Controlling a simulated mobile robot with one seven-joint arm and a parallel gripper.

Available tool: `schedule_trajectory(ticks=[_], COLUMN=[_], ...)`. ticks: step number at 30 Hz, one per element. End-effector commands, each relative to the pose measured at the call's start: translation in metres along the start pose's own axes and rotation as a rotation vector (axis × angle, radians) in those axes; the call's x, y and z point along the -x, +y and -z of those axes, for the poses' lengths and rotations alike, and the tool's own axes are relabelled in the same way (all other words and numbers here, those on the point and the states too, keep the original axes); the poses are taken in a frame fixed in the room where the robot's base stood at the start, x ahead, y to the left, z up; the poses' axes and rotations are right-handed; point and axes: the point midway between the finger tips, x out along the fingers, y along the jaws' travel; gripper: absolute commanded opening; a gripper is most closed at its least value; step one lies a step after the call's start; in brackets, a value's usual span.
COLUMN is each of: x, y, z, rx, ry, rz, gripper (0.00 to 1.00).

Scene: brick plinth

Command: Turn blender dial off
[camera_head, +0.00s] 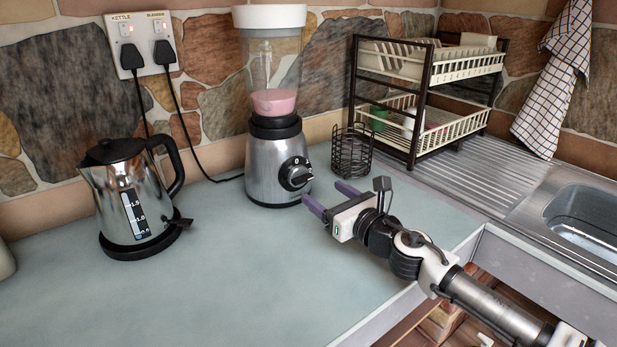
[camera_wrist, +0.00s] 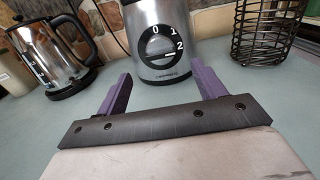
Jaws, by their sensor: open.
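The blender (camera_head: 275,160) stands on the counter against the stone wall, with a silver base, a clear jug holding pink liquid and a white lid. Its black dial (camera_head: 296,173) is on the front of the base. In the wrist view the dial (camera_wrist: 157,46) shows marks 0, 1 and 2, and a white line on it appears to lie towards the 2. My gripper (camera_head: 329,197) is open and empty, just in front and to the right of the blender base, apart from the dial. In the wrist view its purple fingers (camera_wrist: 160,74) point towards the base, below the dial.
A steel kettle (camera_head: 135,195) stands to the left. A wall socket (camera_head: 141,44) has two black plugs. A wire basket (camera_head: 352,152) is right of the blender, before a dish rack (camera_head: 418,98). A sink (camera_head: 585,215) is at the right. The front counter is clear.

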Motion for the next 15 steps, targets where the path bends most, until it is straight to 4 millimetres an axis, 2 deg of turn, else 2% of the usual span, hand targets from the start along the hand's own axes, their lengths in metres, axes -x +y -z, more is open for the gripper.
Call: schedule_trajectory(ticks=[1, 6, 10, 15], x=[-0.011, -0.042, -0.058, -0.068], y=[0.001, 0.001, 0.001, 0.0], z=[-0.003, -0.002, -0.002, 0.0], rx=[-0.001, -0.001, -0.001, -0.001], ry=[0.0, -0.001, -0.001, -0.001], rz=[-0.003, -0.002, -0.001, 0.0], gripper=[0.69, 0.69, 0.69, 0.69])
